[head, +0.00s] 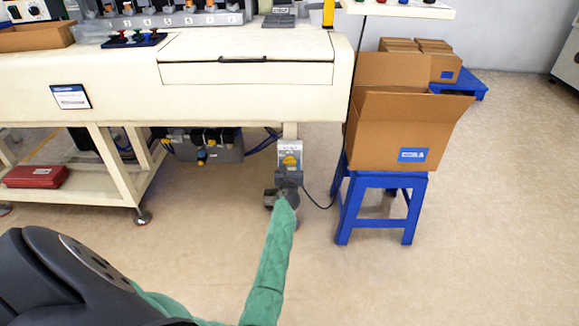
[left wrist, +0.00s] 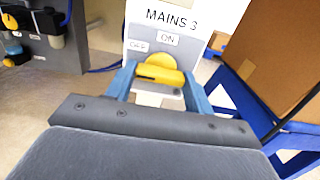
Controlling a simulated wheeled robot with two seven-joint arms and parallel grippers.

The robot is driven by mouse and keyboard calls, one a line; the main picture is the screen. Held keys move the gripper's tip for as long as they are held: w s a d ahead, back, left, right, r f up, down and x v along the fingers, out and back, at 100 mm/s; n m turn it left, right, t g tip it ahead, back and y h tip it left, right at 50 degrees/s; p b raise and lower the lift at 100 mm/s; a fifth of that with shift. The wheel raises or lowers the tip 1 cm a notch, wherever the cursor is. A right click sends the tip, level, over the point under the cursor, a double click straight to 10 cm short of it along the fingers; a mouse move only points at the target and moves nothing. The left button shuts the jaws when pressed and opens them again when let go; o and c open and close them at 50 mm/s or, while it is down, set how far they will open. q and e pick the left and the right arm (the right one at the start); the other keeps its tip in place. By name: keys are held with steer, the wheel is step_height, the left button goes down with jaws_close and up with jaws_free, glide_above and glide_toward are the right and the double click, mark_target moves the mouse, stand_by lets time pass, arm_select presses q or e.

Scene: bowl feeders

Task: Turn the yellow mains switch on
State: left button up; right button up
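The yellow mains switch (left wrist: 160,70) is a round knob with a bar-shaped handle. It sits on a white plate marked MAINS 3 (left wrist: 196,18), with an OFF label at upper left and an ON label above. The bar lies nearly level, its right end slightly lower. In the head view the switch (head: 290,161) is on a panel below the bench's front edge. My left gripper (left wrist: 160,76) is open, its blue fingers at either end of the bar; I cannot tell whether they touch it. In the head view it (head: 288,176) is just below the switch. My right gripper is out of view.
A blue stool (head: 380,182) holding an open cardboard box (head: 385,130) stands close right of the switch. A black cable (head: 318,204) hangs between. A grey unit (head: 205,150) is under the bench (head: 200,95) to the left. Floor in front is clear.

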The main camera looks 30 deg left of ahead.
arm_select(q)
steer(key=c, duration=0.4)
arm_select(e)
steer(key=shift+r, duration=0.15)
arm_select(q)
steer(key=m+p, duration=0.1)
steer(key=m, duration=0.1)
steer(key=m+p, duration=0.1)
steer(key=m, duration=0.1)
steer(key=shift+r+m, duration=0.2)
steer(key=shift+m, duration=0.1)
steer(key=m+p, duration=0.2)
steer(key=m, duration=0.1)
steer(key=shift+m, duration=0.3)
steer(key=m+p, duration=0.3)
steer(key=m, duration=0.1)
steer(key=shift+m, duration=0.3)
steer(key=m+p, duration=0.2)
steer(key=m, duration=0.2)
steer(key=shift+f+m+p, duration=0.1)
steer(key=shift+m+p, duration=0.2)
steer(key=shift+m, duration=0.3)
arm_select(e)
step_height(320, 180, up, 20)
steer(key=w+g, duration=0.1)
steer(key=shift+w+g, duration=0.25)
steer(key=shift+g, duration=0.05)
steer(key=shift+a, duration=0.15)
